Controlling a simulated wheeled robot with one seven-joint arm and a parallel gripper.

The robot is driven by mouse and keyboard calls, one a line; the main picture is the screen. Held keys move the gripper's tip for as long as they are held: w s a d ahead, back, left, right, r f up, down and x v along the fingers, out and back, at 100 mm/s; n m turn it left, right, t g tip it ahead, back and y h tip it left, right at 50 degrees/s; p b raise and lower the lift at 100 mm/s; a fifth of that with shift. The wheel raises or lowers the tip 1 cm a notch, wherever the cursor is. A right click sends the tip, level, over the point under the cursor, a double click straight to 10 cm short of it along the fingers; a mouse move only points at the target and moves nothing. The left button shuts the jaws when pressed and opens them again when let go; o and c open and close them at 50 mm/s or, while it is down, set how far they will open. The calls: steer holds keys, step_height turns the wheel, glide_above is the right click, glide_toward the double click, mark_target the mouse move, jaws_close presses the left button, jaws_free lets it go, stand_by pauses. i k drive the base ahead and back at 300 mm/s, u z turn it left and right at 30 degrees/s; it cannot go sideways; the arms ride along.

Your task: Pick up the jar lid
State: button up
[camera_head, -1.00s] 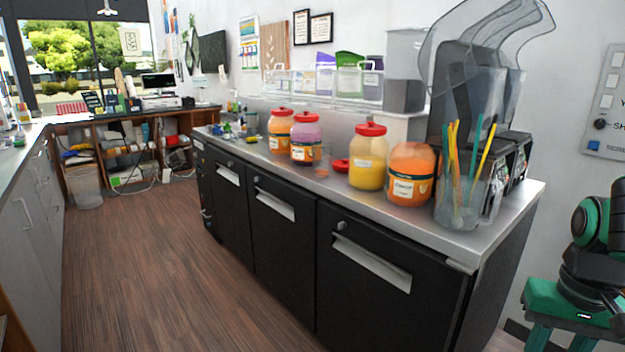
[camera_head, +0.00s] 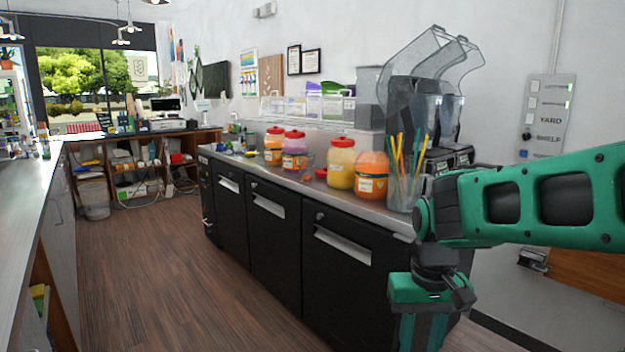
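A small red jar lid (camera_head: 320,173) lies on the steel counter, between the purple-pink jar (camera_head: 294,150) and the yellow jar (camera_head: 341,166). Both of these jars wear red lids. The orange jar (camera_head: 372,177) to the right of the yellow one has no lid on it. My gripper (camera_head: 424,330) hangs down at the bottom right, in front of the black cabinet and well apart from the lid. Its fingertips are cut off by the picture's lower edge, so I cannot see whether it is open.
A clear cup of coloured straws (camera_head: 403,190) stands by the counter's right end, next to dispensers (camera_head: 440,110). Another orange jar with a red lid (camera_head: 274,147) stands left of the purple-pink one. The wooden floor (camera_head: 170,270) in front of the cabinets is clear.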

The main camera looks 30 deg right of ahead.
mark_target(322, 173)
steer(key=u, duration=0.2)
steer(key=i, duration=2.05)
steer(key=z, duration=0.45)
steer(key=i, duration=1.2)
steer(key=z, duration=0.55)
steer(key=i, duration=0.55)
steer(key=z, duration=0.25)
